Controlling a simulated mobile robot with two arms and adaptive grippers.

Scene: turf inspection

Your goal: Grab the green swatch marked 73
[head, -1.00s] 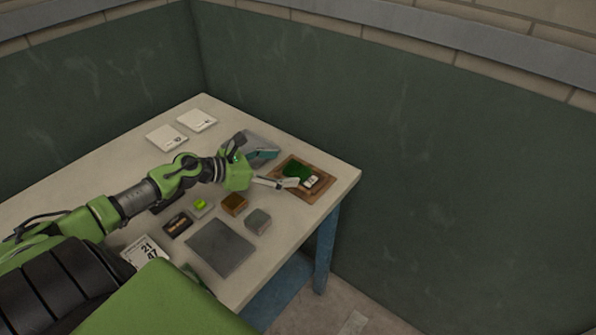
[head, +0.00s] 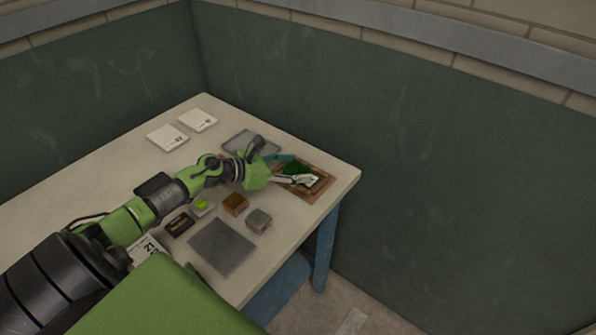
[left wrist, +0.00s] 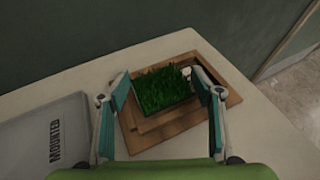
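In the left wrist view the swatch (left wrist: 162,88) sits between the two fingers of my left gripper (left wrist: 160,80). The gripper is open, with a finger on each side and a gap visible on the left. A small white tag (left wrist: 187,73) at the swatch's right edge is partly hidden by the right finger. I cannot read its number. My left gripper (head: 297,168) also shows over the tray in the head view. My right gripper is out of view.
A grey tray (left wrist: 40,135) marked MOUNTED lies to the left of the wooden tray. Two white cards (head: 167,137) lie at the back. A dark grey plate (head: 222,247), a stone block (head: 258,220) and a brown block (head: 235,204) are at the front. A green wall stands behind.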

